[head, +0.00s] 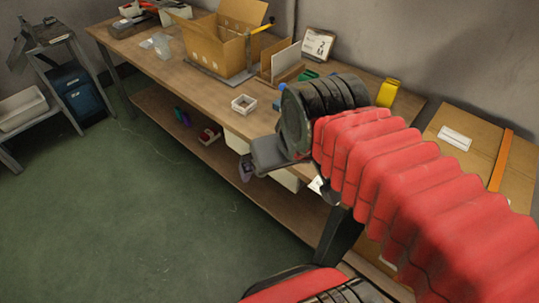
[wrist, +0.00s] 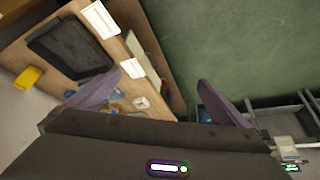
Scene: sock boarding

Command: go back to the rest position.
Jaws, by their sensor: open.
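My gripper (head: 247,168) hangs in front of the workbench's front edge in the head view, at the end of my red-sleeved arm. In the wrist view my gripper (wrist: 160,78) shows two purple-grey fingers spread wide apart. Nothing is between them but the background of bench and green floor. The wooden workbench (head: 150,62) runs from the upper left to the right in the head view. It also shows tilted at the left of the wrist view (wrist: 88,82). My arm hides part of the bench's right end.
On the bench stand an open cardboard box (head: 205,45), a small white square tray (head: 243,104) and a yellow item (head: 388,92). Cartons (head: 470,150) stand at the right. A grey rack (head: 62,75) stands at the left. The green floor (head: 130,210) before the bench is clear.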

